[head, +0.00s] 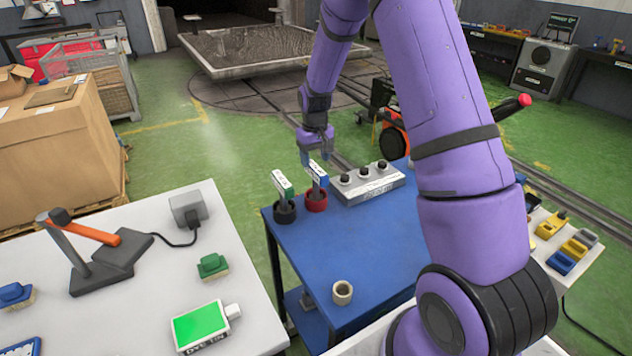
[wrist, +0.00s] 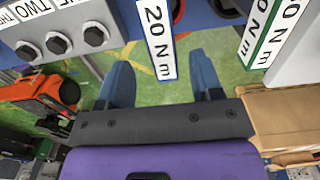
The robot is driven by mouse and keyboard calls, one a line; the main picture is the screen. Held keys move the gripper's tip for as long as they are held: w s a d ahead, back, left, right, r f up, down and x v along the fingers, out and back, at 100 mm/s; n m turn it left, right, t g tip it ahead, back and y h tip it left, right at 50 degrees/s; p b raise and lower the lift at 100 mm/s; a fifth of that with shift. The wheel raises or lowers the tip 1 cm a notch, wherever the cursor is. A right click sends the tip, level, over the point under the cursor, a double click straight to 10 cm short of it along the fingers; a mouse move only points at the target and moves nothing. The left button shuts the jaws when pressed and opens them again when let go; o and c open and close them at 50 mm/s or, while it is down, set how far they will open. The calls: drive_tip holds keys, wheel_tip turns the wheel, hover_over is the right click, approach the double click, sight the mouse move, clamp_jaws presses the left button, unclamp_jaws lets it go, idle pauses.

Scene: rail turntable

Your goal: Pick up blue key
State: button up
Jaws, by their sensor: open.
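The blue key (head: 321,181) stands upright in a red round holder (head: 315,203) at the back-left edge of the blue table. Its white plate reads "20 N m" and has a blue edge; it also shows in the wrist view (wrist: 157,38). My gripper (head: 313,157) is just above and behind the blue key, pointing down. In the wrist view my gripper (wrist: 162,82) is open, its two blue fingers apart with green floor showing between them. The plate lies ahead of the gap, and nothing is clearly held.
A green key (head: 282,186) stands in a black holder (head: 285,213) close to the left. A grey box with three knobs (head: 368,184) sits close to the right. A beige ring (head: 342,292) lies nearer on the blue table (head: 325,248), whose middle is clear.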

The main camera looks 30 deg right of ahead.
sight(316, 167)
drive_tip(key=shift+s+a+f, duration=0.1)
drive_tip(key=shift+s+f, duration=0.1)
drive_tip(key=shift+f, duration=0.8)
drive_tip(key=shift+s+f, duration=0.15)
drive_tip(key=shift+f, duration=0.8)
drive_tip(key=shift+s+a+f, duration=0.1)
drive_tip(key=shift+s+f, duration=0.1)
drive_tip(key=shift+f, duration=0.8)
clamp_jaws()
drive_tip(key=shift+r, duration=0.15)
